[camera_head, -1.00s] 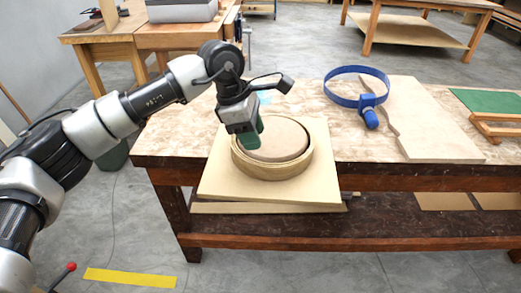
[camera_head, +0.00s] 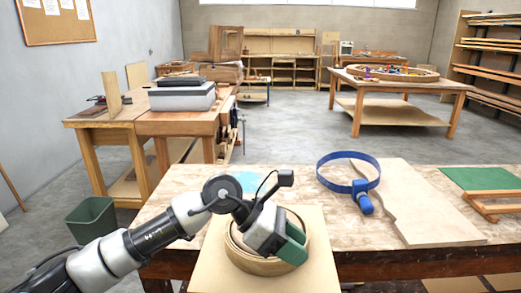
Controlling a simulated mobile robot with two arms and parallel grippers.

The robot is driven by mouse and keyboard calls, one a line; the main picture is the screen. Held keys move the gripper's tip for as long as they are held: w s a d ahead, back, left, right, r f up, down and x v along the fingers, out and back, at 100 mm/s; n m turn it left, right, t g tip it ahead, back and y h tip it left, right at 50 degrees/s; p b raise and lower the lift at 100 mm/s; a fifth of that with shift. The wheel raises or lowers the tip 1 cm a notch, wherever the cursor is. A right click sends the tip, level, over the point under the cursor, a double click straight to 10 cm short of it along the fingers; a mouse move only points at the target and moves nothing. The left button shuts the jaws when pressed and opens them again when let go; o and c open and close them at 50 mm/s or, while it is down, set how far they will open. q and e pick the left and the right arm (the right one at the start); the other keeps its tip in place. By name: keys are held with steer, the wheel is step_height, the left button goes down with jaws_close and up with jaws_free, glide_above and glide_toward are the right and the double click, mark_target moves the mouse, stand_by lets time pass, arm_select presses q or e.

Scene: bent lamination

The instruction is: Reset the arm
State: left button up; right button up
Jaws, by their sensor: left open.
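My left arm comes in from the lower left of the head view. Its gripper (camera_head: 289,246) has green finger parts and is open, with nothing seen between the fingers. It shows in front of the round wooden ring form (camera_head: 243,262), hiding part of it; I cannot tell whether they touch. The ring form lies on a pale square board (camera_head: 318,270) at the front of the workbench. My right gripper is not in view.
A blue band clamp (camera_head: 362,200) stands on the workbench (camera_head: 410,165), beside a pale curved-edge panel (camera_head: 425,205). A green mat (camera_head: 482,178) and a small wooden frame (camera_head: 495,203) are at right. A green bin (camera_head: 92,219) stands left on the floor.

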arm_select(q)
steer(key=s+d+r+n+t+h, duration=0.25)
steer(key=r+n+h, duration=0.25)
steer(key=n+h, duration=0.4)
steer(key=w+a+f+n+t+y, duration=0.15)
steer(key=a+n+t, duration=0.25)
steer(key=n+t, duration=0.45)
steer(key=w+a+n+t+y, duration=0.15)
steer(key=a+n+t, duration=0.25)
steer(key=n+t, duration=0.5)
steer(key=s+a+f+n+g+y, duration=0.2)
steer(key=s+a+f+n+y, duration=0.1)
steer(key=a+f+n+y, duration=1.45)
steer(key=s+a+f+n+g, duration=0.2)
steer(key=s+f+n+g, duration=0.3)
steer(key=s, duration=0.6)
steer(key=s+a+f+n+g, duration=0.1)
steer(key=s+f+n+g, duration=0.2)
steer(key=s+f+g, duration=0.55)
step_height(320, 180, down, 20)
steer(key=s+p, duration=0.3)
steer(key=p, duration=0.2)
steer(key=s+a+f+g+p, duration=0.1)
steer(key=s+a+f+p, duration=0.1)
steer(key=s+f, duration=1)
steer(key=s+p, duration=0.1)
steer(key=s, duration=0.3)
steer(key=shift+a+f, duration=0.2)
steer(key=shift+a, duration=0.2)
